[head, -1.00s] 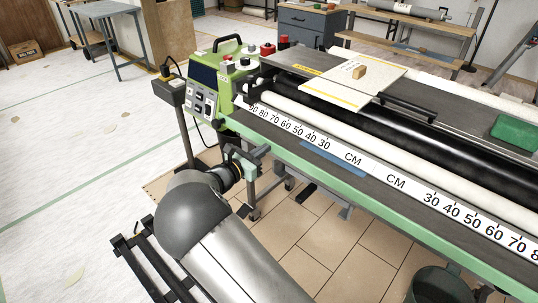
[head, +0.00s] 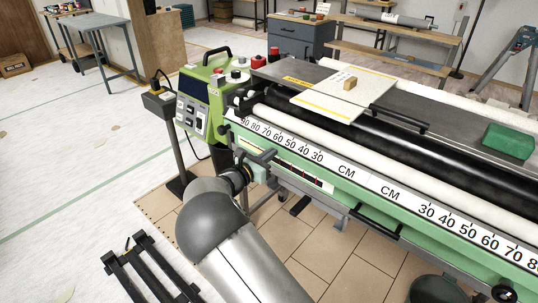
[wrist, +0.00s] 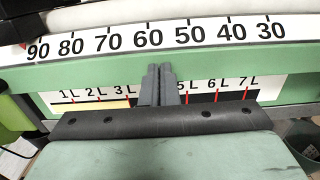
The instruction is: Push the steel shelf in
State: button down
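The steel shelf's grey top no longer shows in front of the paster's ruler strip (head: 346,170). A green front face (head: 345,186) lies directly under the ruler, and I cannot tell the shelf's edge apart from the machine's frame there. My gripper (head: 268,156) is at the left part of this front. In the wrist view my gripper (wrist: 157,72) has its two fingers together, with nothing between them. The tips overlap the green band (wrist: 225,52) and the litre scale (wrist: 100,98) below it. I cannot tell whether they touch the front.
A green control box (head: 205,95) stands at the machine's left end, with a grey post box (head: 162,102) beside it. A black handle (head: 375,225) sits on the front. A dark bucket (head: 440,290) stands at lower right.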

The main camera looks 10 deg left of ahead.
jog(key=p+v, duration=0.1)
jog(key=v, duration=1.3)
jog(key=w+d+r+m+g+h+p, duration=0.1)
jog(key=d+r+m+g+p, duration=0.15)
jog(key=d, duration=0.45)
jog(key=w+d+r+m+g+h+p, duration=0.1)
jog(key=d+r+m+g+h, duration=0.2)
jog(key=d, duration=0.4)
jog(key=s+d+r+m+g+y+p, duration=0.2)
jog(key=s+d+m+g, duration=0.25)
jog(key=d, duration=0.35)
jog(key=s+d+r+m+g+y+p, duration=0.1)
jog(key=s+d+r+m+g, duration=0.15)
jog(key=d+m+g, duration=0.4)
jog(key=s+d+r+m+y+p, duration=0.2)
jog(key=s+d+m+y, duration=0.1)
jog(key=s, duration=0.4)
jog(key=s+d+r+m+y+p, duration=0.2)
jog(key=s+d+r+m+y, duration=0.1)
jog(key=s+m, duration=0.3)
jog(key=s+d+r+m+y+p, duration=0.2)
jog(key=s+d+m+y, duration=0.1)
jog(key=s, duration=0.5)
jog(key=shift+d+r+m+t+p, duration=0.3)
jog(key=shift+r+m+t+p, duration=0.1)
jog(key=shift+m, duration=0.45)
